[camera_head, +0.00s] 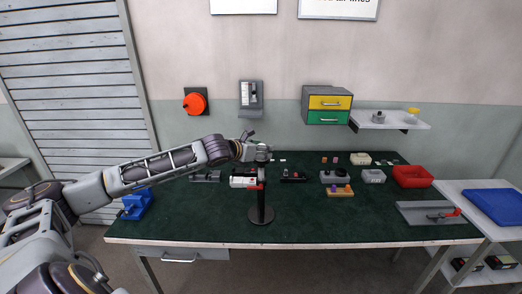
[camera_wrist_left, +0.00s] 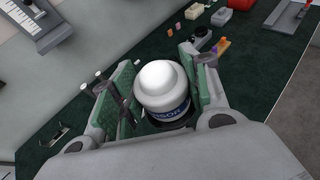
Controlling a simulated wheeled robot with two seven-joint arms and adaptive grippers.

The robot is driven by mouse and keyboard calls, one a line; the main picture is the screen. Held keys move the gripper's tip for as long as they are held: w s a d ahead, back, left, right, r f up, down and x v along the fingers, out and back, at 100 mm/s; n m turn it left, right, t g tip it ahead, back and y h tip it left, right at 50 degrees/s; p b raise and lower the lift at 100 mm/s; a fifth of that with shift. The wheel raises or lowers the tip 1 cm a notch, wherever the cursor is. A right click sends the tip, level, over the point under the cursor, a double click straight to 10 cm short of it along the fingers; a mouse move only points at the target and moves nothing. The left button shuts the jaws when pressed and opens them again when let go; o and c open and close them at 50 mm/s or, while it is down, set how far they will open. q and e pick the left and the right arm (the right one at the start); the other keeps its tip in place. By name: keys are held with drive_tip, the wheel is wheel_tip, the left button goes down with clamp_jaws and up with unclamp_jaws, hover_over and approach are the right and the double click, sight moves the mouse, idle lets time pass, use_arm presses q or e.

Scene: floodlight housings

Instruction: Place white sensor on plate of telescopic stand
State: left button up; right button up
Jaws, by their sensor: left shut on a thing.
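The white sensor (camera_wrist_left: 160,85) shows in the left wrist view as a domed white body with a blue lettered band. My left gripper (camera_wrist_left: 163,92) has its green-padded fingers on either side of it and is shut on it, the sensor upright between them. In the head view my left gripper (camera_head: 258,149) is at the top of the telescopic stand (camera_head: 261,203), a dark post on a round base on the green bench. A dark round surface shows under the sensor in the wrist view. I cannot tell whether the sensor touches the plate. My right gripper is not in view.
The green bench (camera_head: 200,222) is clear around the stand's base. Small parts, a red bin (camera_head: 412,177) and a grey fixture (camera_head: 430,213) stand to the right. A blue item (camera_head: 137,204) is at the left edge.

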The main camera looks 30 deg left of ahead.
use_arm(q)
drive_tip(key=o, duration=1.3)
drive_tip(key=shift+c, duration=0.2)
drive_tip(key=shift+s+a+r, duration=0.1)
drive_tip(key=shift+s, duration=0.05)
drive_tip(key=shift+s+a+r+b, duration=0.15)
drive_tip(key=shift+s+a+b, duration=0.15)
drive_tip(key=shift+s+b, duration=0.1)
drive_tip(key=shift+s+r, duration=0.1)
drive_tip(key=shift+s, duration=0.05)
drive_tip(key=shift+s+a, duration=0.1)
drive_tip(key=shift+s+r+b, duration=0.2)
drive_tip(key=shift+s+b, duration=0.1)
drive_tip(key=shift+s, duration=0.05)
drive_tip(key=shift+s+d, duration=0.25)
drive_tip(key=shift+d, duration=0.05)
